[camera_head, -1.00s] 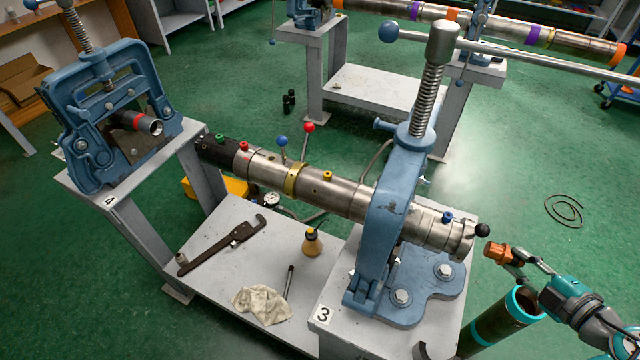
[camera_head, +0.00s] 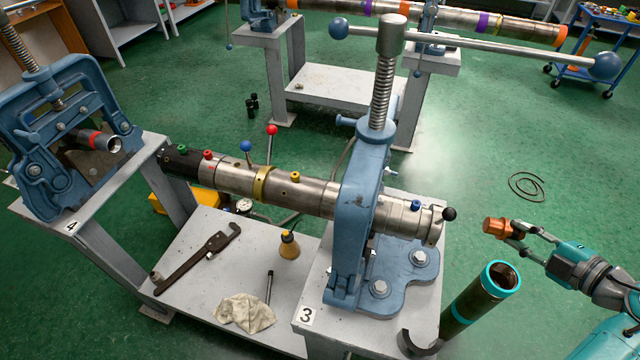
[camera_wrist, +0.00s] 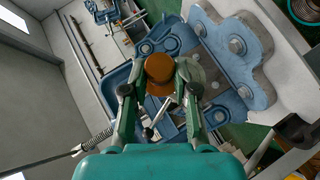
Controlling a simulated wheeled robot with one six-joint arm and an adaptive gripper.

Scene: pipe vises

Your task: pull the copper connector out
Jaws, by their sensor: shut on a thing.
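The copper connector (camera_head: 497,228) is held between the fingertips of my gripper (camera_head: 518,236), to the right of the steel pipe. It shows in the wrist view as a round copper-brown piece (camera_wrist: 159,70) between the two fingers (camera_wrist: 160,88). My gripper is shut on it. The steel pipe (camera_head: 325,198) lies clamped in the blue vise (camera_head: 357,215) on the stand marked 3. The inside of that pipe end is hidden from the head view.
A dark upright tube with a teal rim (camera_head: 501,279) stands just below my gripper. The lower shelf holds a pipe wrench (camera_head: 200,256), a rag (camera_head: 243,313) and an oil can (camera_head: 289,246). Another blue vise (camera_head: 70,140) stands at left. The green floor at right is mostly clear.

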